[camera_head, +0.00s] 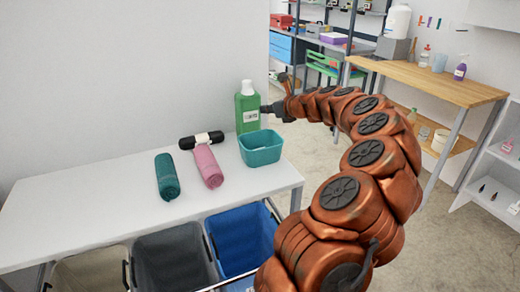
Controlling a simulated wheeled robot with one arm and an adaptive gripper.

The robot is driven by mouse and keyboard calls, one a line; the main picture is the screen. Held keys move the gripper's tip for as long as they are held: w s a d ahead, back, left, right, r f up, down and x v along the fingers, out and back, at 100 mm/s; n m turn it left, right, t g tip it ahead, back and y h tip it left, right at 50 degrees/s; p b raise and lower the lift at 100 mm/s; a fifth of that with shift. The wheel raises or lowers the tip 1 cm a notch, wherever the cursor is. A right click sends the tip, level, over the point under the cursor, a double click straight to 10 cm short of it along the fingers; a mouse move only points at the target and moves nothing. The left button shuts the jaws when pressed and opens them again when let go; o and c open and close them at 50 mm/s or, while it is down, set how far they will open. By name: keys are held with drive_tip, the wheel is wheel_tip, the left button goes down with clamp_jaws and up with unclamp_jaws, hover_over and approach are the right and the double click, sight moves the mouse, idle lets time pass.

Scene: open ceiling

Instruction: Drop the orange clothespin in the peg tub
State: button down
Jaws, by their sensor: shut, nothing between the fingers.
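A teal open tub (261,157), which may be the peg tub, stands at the right end of the white table; I cannot see its contents. No orange clothespin can be made out. My gripper (266,109) is small and dark at the end of my arm. It is shut and empty, just right of a green bottle (247,110) and above and behind the teal tub. Whether it touches the bottle I cannot tell.
Rolled teal (167,178) and pink (208,166) cloths and a black-and-white roller-like item (201,140) lie left of the tub. Grey and blue bins (243,238) sit below the white table (90,205). A wooden bench (440,82) stands behind, right. The table's left front is clear.

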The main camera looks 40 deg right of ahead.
wheel_tip(320, 180, down, 6)
drive_tip(key=b, duration=0.6)
drive_tip(key=shift+a, duration=0.1)
drive_tip(key=c, duration=1.9)
unclamp_jaws()
drive_tip(key=o, duration=0.5)
drive_tip(key=shift+r, duration=0.1)
drive_tip(key=v, duration=1.2)
